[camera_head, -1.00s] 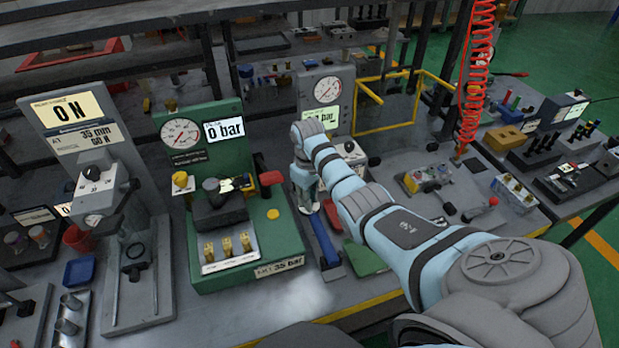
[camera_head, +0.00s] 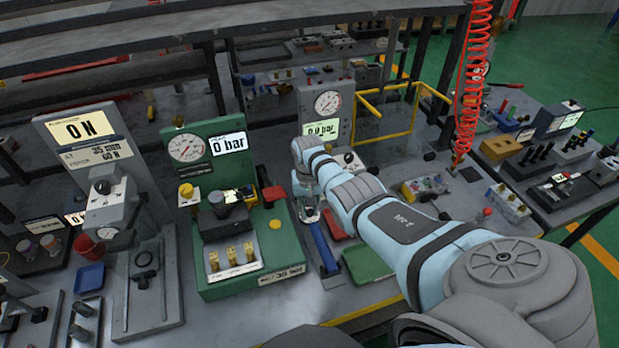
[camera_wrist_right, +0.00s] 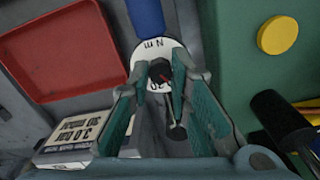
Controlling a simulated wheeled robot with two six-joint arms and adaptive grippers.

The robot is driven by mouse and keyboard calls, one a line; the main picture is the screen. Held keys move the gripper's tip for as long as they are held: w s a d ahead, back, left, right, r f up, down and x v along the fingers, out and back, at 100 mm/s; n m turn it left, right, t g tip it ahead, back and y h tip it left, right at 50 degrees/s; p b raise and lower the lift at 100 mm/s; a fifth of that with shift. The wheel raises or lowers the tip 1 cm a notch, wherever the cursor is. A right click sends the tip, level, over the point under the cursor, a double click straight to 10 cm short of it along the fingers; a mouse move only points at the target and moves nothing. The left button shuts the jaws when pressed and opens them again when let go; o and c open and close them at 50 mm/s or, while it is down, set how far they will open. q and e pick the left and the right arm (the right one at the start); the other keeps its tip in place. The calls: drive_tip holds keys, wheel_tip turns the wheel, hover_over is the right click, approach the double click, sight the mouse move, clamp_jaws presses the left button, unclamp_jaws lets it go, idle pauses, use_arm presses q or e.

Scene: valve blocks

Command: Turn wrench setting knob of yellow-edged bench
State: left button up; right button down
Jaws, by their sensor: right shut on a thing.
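A wrench with a blue handle (camera_head: 323,246) lies on the yellow-edged bench, whose yellow front edge (camera_head: 362,312) shows below. In the right wrist view, the wrench's white dial (camera_wrist_right: 146,50) reads "N m". A small dark setting knob (camera_wrist_right: 160,71) with a red pointer sits on the dial. My right gripper (camera_head: 307,207) is over the wrench's head end. In the wrist view its fingers (camera_wrist_right: 162,78) are shut on the knob, one on each side. The lower part of the dial is partly hidden between the fingers. My left gripper is in no view.
A green press block (camera_head: 240,270) reading "0 bar" stands just left of the wrench. A red tray (camera_head: 340,224) and a green tray (camera_head: 366,264) lie to its right. A grey gauge block (camera_head: 326,128) stands behind. A red coiled hose (camera_head: 472,95) hangs at right.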

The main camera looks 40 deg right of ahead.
sight(309, 211)
drive_tip(key=shift+m, duration=0.5)
drive_tip(key=c, duration=1.5)
unclamp_jaws()
drive_tip(key=shift+d, duration=0.1)
drive_tip(key=shift+o, duration=0.2)
drive_tip(key=shift+w+r, duration=0.1)
drive_tip(key=shift+r, duration=0.3)
wheel_tip(309, 211, up, 11)
